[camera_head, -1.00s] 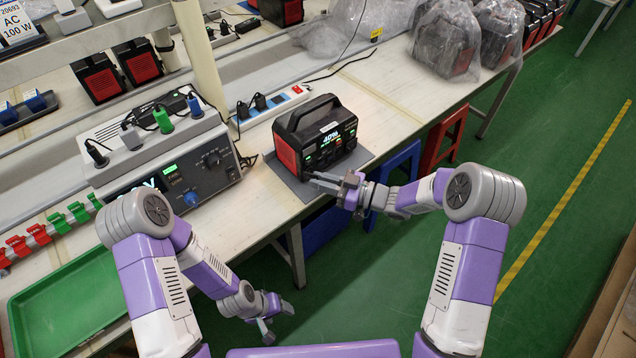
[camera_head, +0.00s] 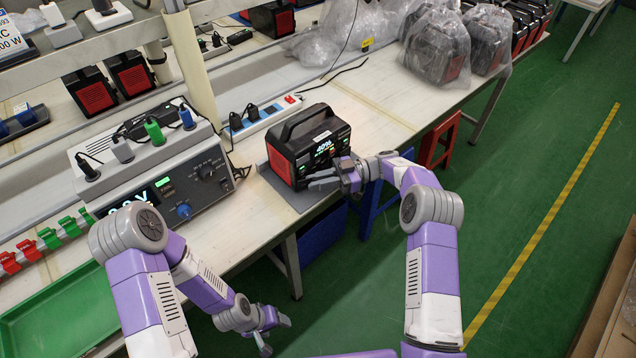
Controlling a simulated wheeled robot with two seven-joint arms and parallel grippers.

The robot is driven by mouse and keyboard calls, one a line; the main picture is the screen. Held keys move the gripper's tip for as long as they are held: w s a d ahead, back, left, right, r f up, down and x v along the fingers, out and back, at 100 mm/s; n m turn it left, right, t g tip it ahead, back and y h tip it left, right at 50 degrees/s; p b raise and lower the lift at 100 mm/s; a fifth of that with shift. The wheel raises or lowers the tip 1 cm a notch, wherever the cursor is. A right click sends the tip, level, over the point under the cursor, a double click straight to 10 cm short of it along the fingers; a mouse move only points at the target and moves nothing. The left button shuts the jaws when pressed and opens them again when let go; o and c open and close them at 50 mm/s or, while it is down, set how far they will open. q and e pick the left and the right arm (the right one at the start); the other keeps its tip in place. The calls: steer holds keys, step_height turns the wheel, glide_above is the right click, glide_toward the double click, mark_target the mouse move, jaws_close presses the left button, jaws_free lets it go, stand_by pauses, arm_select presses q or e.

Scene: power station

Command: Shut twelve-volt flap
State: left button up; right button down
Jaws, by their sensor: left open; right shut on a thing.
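The power station (camera_head: 309,147), a black box with red side panels, a top handle and a lit display reading about 40%, stands upright on a grey mat (camera_head: 293,196) at the table's front edge. My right gripper (camera_head: 330,180) is at the lower part of its front face, its fingers pointing left. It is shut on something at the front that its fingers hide. The twelve-volt flap cannot be made out at this size. My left gripper (camera_head: 276,331) is open and empty, low in front of the table and away from the power station.
A grey test unit (camera_head: 180,180) with plugs on top stands left of the power station. A power strip (camera_head: 262,117) lies behind it. A green tray (camera_head: 60,310) is at the lower left. Bagged units (camera_head: 437,45) stand at the back right. Stools are below the table.

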steer(key=shift+g, duration=0.3)
steer(key=c, duration=1.2)
jaws_free()
steer(key=shift+s+r, duration=0.1)
steer(key=shift+o, duration=0.2)
steer(key=shift+r+t, duration=0.1)
steer(key=shift+t, duration=0.5)
